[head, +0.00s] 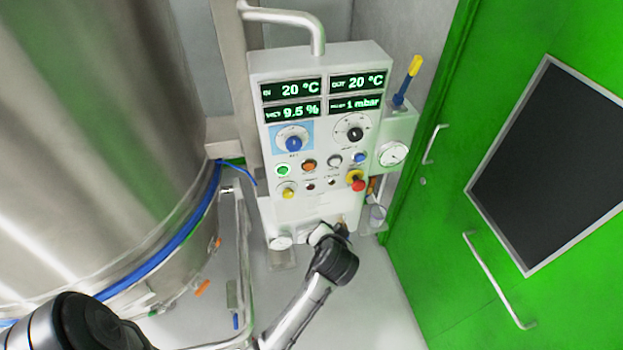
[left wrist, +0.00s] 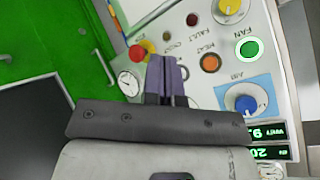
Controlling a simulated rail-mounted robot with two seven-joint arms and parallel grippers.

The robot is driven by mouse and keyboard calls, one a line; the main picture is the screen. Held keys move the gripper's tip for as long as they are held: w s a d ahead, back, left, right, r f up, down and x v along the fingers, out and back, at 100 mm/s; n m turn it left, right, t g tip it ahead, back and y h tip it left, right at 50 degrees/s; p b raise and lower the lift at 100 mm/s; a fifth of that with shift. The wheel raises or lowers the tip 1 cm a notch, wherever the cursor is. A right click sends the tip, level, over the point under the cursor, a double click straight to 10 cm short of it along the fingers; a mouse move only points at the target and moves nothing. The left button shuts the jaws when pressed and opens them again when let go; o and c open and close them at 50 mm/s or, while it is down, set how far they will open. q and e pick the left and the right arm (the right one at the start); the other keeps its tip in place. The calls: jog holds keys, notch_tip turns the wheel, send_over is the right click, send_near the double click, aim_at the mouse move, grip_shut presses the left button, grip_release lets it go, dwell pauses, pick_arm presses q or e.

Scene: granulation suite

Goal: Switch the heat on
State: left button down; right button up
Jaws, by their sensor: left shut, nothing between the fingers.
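The grey-white control panel (head: 262,220) stands in the middle of the head view. Its orange button (head: 309,166) looks dull. In the left wrist view, where the panel is upside down, this orange button (left wrist: 210,62) has the label HEAT beside it. My left gripper (head: 342,228) is low in front of the panel, below the button row. In the left wrist view its fingers (left wrist: 165,80) are together and empty, apart from the orange button in the picture. I cannot tell the gap to the panel. My right gripper is not in view.
A green button (head: 283,170) with a bright ring and a blue AIR knob (head: 293,143) neighbour the orange button. A red emergency stop (head: 358,184) sits at the panel's lower right. A steel vessel (head: 110,150) stands left, a green door (head: 450,220) right.

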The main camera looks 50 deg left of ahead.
pick_arm(q)
jog(key=a+r+m+y, duration=0.1)
jog(key=m+y, duration=0.1)
jog(key=w+a+r+m+t+y, duration=0.1)
jog(key=m+y, duration=0.2)
jog(key=w+a+r+m+y, duration=0.1)
jog(key=a+m+y, duration=0.1)
jog(key=shift+m+t+y, duration=0.3)
jog(key=shift+t+y, duration=0.1)
jog(key=shift+a, duration=0.1)
jog(key=p, duration=0.4)
send_near(310, 168)
jog(key=x, duration=0.5)
jog(key=shift+a+r, duration=0.2)
jog(key=shift+r, duration=0.05)
jog(key=shift+x, duration=1.1)
jog(key=shift+f, duration=0.15)
